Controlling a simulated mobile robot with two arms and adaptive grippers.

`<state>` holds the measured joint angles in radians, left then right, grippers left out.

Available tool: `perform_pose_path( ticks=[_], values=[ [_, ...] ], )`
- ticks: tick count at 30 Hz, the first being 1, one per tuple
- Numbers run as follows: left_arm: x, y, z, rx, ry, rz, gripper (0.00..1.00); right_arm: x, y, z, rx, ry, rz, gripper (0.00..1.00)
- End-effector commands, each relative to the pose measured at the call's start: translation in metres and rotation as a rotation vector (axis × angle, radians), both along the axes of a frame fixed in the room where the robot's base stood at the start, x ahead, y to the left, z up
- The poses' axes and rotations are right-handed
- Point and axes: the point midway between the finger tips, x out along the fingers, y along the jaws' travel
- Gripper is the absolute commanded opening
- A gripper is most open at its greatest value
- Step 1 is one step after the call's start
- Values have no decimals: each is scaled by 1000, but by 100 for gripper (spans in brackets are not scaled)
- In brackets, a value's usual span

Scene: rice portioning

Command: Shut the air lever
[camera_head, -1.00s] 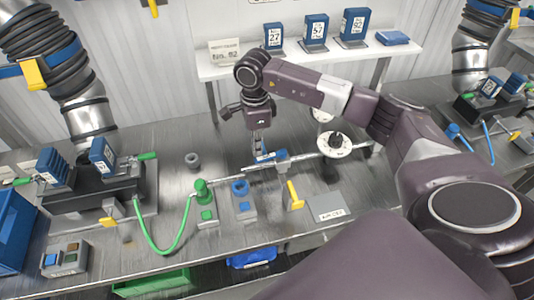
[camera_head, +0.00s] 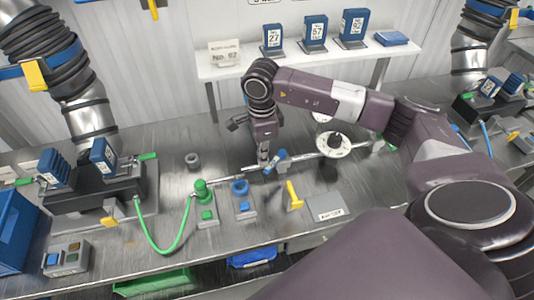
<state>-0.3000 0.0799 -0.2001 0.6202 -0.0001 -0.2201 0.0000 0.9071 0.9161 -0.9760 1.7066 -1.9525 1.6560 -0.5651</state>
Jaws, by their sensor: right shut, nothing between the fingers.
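The air lever (camera_head: 275,161) looks like a small blue handle with a white mark. It sits on the metal air pipe (camera_head: 310,155) that runs along the bench, and it is slanted across the pipe line. My right gripper (camera_head: 264,163) points down just left of the lever, shut and empty. Its tips are close beside the lever; I cannot tell whether they touch it. My left gripper is not in view.
A yellow-handled lever (camera_head: 294,195), a blue ring fitting (camera_head: 239,187) and a green fitting (camera_head: 201,191) with a green hose (camera_head: 160,252) stand in front. A white round flange (camera_head: 334,145) is right of the lever. A shelf (camera_head: 300,61) with blue numbered boxes is behind.

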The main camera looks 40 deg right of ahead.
Motion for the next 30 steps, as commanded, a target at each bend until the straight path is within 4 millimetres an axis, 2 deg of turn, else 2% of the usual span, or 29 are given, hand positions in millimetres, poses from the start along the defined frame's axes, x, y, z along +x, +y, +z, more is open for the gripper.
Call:
perform_pose_path(
  ticks=[1,12,21,30],
  values=[
    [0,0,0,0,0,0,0,-7,3,-5,4,14,5,0],
    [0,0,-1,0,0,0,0,-10,4,-7,7,17,7,0],
    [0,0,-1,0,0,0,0,-30,1,-7,7,19,7,0],
    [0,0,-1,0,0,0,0,-31,1,-7,8,18,7,0]
  ],
)
